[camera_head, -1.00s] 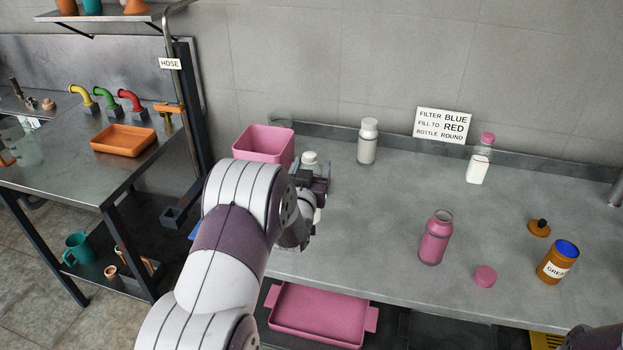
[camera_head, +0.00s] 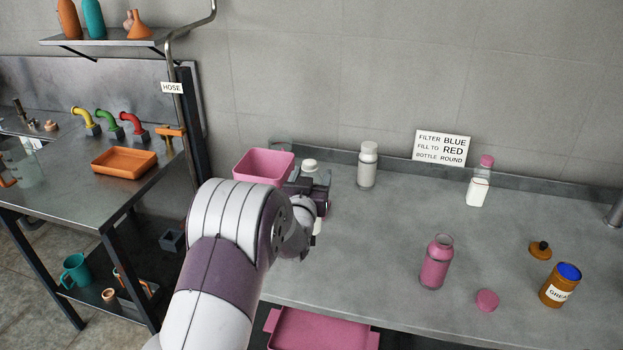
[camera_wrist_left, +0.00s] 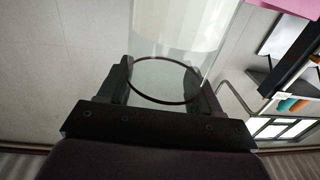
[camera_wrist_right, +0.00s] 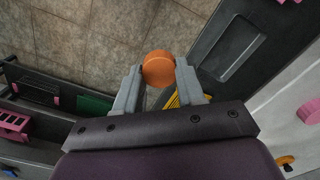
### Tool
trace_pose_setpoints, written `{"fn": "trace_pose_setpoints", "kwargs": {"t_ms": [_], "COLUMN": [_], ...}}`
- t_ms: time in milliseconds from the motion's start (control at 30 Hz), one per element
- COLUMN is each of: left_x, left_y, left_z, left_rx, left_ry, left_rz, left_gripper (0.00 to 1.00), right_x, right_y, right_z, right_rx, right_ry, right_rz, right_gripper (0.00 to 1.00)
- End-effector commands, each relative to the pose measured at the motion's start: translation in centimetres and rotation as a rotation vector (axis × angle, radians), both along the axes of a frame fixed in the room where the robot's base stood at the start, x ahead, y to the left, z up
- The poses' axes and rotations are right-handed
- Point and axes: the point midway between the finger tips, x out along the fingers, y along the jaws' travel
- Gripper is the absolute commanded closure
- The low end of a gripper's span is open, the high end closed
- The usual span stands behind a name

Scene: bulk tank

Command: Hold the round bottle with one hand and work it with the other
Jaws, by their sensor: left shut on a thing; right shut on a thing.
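My left gripper (camera_head: 314,190) is shut around a clear round bottle (camera_wrist_left: 180,35) with a dark ring, seen between its fingers in the left wrist view. In the head view a white cap (camera_head: 310,164) shows just behind the gripper, and a little white shows below it; the arm hides most of the bottle. My right gripper (camera_wrist_right: 160,85) is out of the head view. In the right wrist view it is shut on a round orange piece (camera_wrist_right: 158,68) at its fingertips, with floor far behind.
A pink bin (camera_head: 264,166) stands left of the left gripper. A white-capped bottle (camera_head: 367,167), a pink-capped bottle (camera_head: 478,184), a pink bottle (camera_head: 436,262), a pink cap (camera_head: 487,300), a brown lid (camera_head: 540,250) and a grease jar (camera_head: 560,286) stand on the bench. Its middle is clear.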

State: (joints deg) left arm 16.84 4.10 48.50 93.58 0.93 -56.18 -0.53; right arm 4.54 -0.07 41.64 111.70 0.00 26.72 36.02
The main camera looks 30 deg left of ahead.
Motion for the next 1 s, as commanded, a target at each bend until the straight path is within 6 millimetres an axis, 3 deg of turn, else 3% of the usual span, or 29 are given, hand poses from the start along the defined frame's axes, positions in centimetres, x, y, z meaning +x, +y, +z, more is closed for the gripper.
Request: {"fn": "trace_pose_setpoints", "kwargs": {"t_ms": [400, 567, 767, 1000], "left_x": [0.0, 0.1, -0.6, -3.2], "left_y": [0.0, -0.4, -2.7, -6.9], "left_z": [0.1, 1.2, 0.9, -1.6], "left_rx": [0.001, 0.002, 0.0, 0.0], "left_ry": [-0.002, -0.005, 0.0, 0.004], "left_rz": [0.0, -0.017, -0.115, -0.284], "left_gripper": [0.96, 0.96, 0.96, 0.96], "right_x": [0.0, 0.1, 2.1, 5.3], "right_y": [0.0, 0.0, -0.2, 0.0], "right_z": [0.0, 0.1, 0.7, 1.6], "right_rx": [0.0, 0.0, 0.0, 0.0], "right_ry": [0.0, 0.0, 0.0, 0.0], "right_rz": [0.009, 0.078, 0.226, 0.415], "right_gripper": [0.89, 0.89, 0.89, 0.89]}}
